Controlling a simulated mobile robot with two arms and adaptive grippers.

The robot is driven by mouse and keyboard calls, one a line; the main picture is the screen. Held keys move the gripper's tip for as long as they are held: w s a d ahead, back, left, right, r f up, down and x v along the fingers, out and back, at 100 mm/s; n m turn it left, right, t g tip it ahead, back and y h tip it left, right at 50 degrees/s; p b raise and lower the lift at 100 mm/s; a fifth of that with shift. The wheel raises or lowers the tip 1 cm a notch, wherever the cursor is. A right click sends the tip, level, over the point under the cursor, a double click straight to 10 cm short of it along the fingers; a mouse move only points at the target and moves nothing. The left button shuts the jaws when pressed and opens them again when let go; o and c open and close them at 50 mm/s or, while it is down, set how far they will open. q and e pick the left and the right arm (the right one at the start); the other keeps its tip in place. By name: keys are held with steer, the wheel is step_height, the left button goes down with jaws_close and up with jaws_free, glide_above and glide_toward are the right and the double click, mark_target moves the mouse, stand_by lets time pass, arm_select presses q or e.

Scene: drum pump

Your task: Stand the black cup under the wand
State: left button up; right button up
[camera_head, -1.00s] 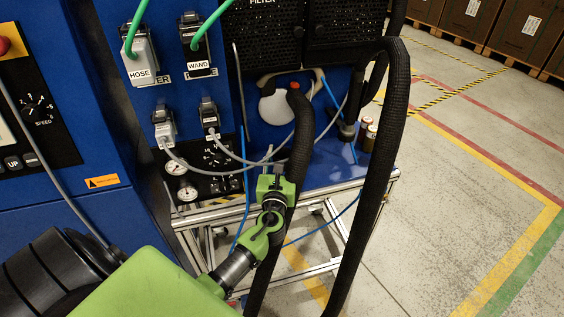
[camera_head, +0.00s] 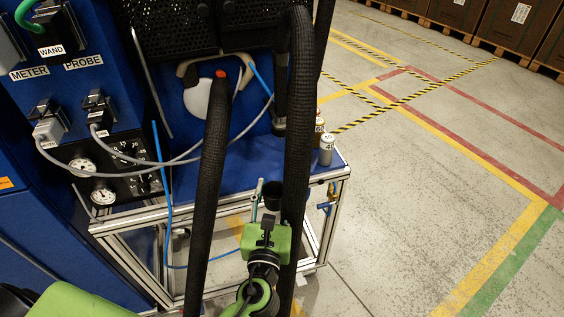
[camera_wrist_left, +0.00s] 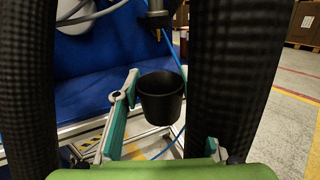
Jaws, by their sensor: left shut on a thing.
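The black cup (camera_head: 272,187) is upright, held by my left gripper (camera_head: 264,208) near the front edge of the blue bench top. In the left wrist view the cup (camera_wrist_left: 162,98) shows its open rim, with a green finger (camera_wrist_left: 119,112) along its left side. The other finger is mostly hidden near the thick black hose. The wand (camera_wrist_left: 157,16) hangs point down with a brass tip, above and beyond the cup in that view. In the head view the wand (camera_head: 279,118) is partly covered by the hose. My right gripper is out of view.
Two thick ribbed black hoses (camera_head: 208,190) hang in front of the bench, close to both sides of my left gripper. Small weights (camera_head: 326,149) stand on the right of the blue bench top (camera_head: 240,160). The floor to the right is clear.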

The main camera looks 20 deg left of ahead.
arm_select(q)
steer(key=shift+w+d+r, duration=0.1)
steer(key=shift+w, duration=0.2)
steer(key=x, duration=0.5)
steer(key=p+x, duration=0.1)
steer(key=x, duration=0.4)
steer(key=shift+w+a+r+p, duration=0.1)
steer(key=shift+w+a+p, duration=0.15)
steer(key=shift+a+p, duration=0.05)
steer(key=x, duration=0.6)
steer(key=shift+w, duration=0.1)
steer(key=shift+w+f, duration=0.15)
steer(key=shift+f, duration=0.1)
step_height(320, 180, down, 3)
steer(key=shift+f+b, duration=0.15)
steer(key=shift+b, duration=1.05)
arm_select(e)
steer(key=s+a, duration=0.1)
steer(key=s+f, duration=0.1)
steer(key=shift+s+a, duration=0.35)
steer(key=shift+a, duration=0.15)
